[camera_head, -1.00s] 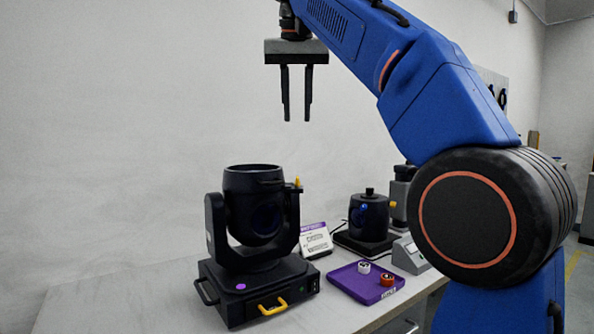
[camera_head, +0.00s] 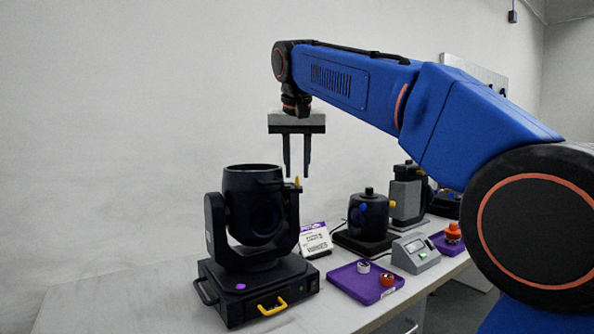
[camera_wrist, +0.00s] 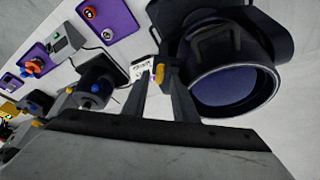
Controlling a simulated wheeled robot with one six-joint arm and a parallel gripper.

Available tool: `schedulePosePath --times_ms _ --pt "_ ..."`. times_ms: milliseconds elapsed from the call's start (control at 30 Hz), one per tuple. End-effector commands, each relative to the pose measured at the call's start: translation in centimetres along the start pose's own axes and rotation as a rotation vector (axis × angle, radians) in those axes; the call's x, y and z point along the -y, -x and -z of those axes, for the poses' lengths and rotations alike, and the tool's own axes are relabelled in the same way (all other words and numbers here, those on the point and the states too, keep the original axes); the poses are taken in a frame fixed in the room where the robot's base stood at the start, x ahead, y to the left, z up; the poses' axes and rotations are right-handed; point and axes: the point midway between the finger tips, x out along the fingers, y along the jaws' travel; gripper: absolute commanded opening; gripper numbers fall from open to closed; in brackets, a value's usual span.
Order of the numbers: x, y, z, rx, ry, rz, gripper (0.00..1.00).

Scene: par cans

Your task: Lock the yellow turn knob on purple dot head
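The black moving head with the purple dot (camera_head: 240,286) on its base stands on the table at left. The yellow turn knob (camera_head: 297,182) sits at the top of the yoke's right arm; in the wrist view the yellow knob (camera_wrist: 160,73) shows between my fingers, beside the lens barrel (camera_wrist: 232,85). My gripper (camera_head: 296,176) points down just above the knob, its two fingers apart with a gap between them. In the wrist view my gripper (camera_wrist: 160,85) appears open, and I cannot see contact with the knob.
A yellow handle (camera_head: 272,306) is on the front of the base. To the right are a small sign (camera_head: 315,240), a dark head with a blue knob (camera_head: 368,215), a purple tray (camera_head: 366,283) with two small items, and a grey meter box (camera_head: 415,252).

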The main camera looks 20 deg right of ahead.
Motion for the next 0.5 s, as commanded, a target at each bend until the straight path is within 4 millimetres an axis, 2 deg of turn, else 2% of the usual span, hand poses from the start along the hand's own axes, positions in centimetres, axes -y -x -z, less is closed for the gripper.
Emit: schedulePosePath --times_ms 133,433,467,500 --pt "-0.02 -0.85 -0.05 0.001 0.0 0.0 0.26" --pt "0.0 -1.03 -0.03 0.0 0.0 0.0 0.26" --pt "0.0 -1.02 -0.03 0.0 0.0 0.0 0.21" --pt "0.01 -1.02 -0.03 0.0 0.0 0.0 0.11"
